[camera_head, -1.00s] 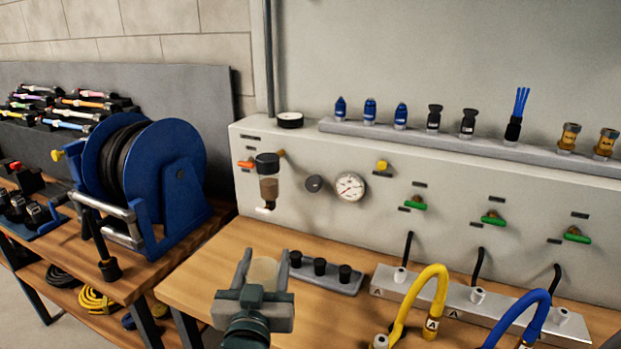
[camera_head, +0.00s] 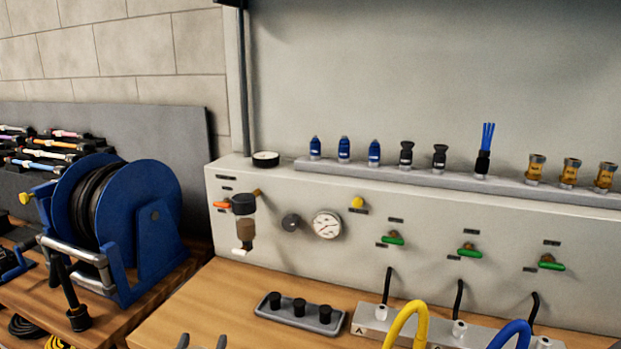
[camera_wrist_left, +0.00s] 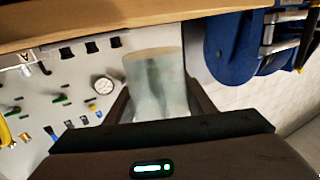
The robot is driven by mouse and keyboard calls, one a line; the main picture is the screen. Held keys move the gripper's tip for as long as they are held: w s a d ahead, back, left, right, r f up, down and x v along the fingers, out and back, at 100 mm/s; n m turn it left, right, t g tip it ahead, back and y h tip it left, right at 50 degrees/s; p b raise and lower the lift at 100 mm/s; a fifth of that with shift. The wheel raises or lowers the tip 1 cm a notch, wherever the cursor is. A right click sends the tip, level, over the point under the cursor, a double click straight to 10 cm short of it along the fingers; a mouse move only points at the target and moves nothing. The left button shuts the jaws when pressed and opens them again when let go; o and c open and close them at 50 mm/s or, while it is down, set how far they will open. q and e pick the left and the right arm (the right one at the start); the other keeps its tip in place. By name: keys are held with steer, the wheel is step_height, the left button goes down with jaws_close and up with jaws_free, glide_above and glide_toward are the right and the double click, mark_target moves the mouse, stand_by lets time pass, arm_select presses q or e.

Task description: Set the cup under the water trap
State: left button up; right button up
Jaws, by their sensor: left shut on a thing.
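The water trap (camera_head: 245,229) hangs on the front of the grey panel, left of the gauge. It has a dark top, a brownish bowl and a white drain piece (camera_head: 243,247) at its bottom. The cup (camera_wrist_left: 157,82) is pale and translucent. In the left wrist view it sits between the two dark fingers of my left gripper (camera_wrist_left: 160,104), which is shut on it. In the head view only the tips of my left gripper (camera_head: 202,342) show at the bottom edge, low and left of the trap; the cup is out of frame there. My right gripper is not in view.
A tray of black caps (camera_head: 300,311) lies on the wooden bench (camera_head: 185,312), right of my left gripper. Yellow (camera_head: 405,325) and blue (camera_head: 512,334) hoses stand at the right. A blue hose reel (camera_head: 150,235) stands at the left. Bench below the trap is clear.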

arm_select(q)
steer(key=s+f, duration=0.3)
steer(key=s, duration=0.6)
steer(key=shift+s+f, duration=0.2)
steer(key=shift+f, duration=0.05)
stand_by(1.9)
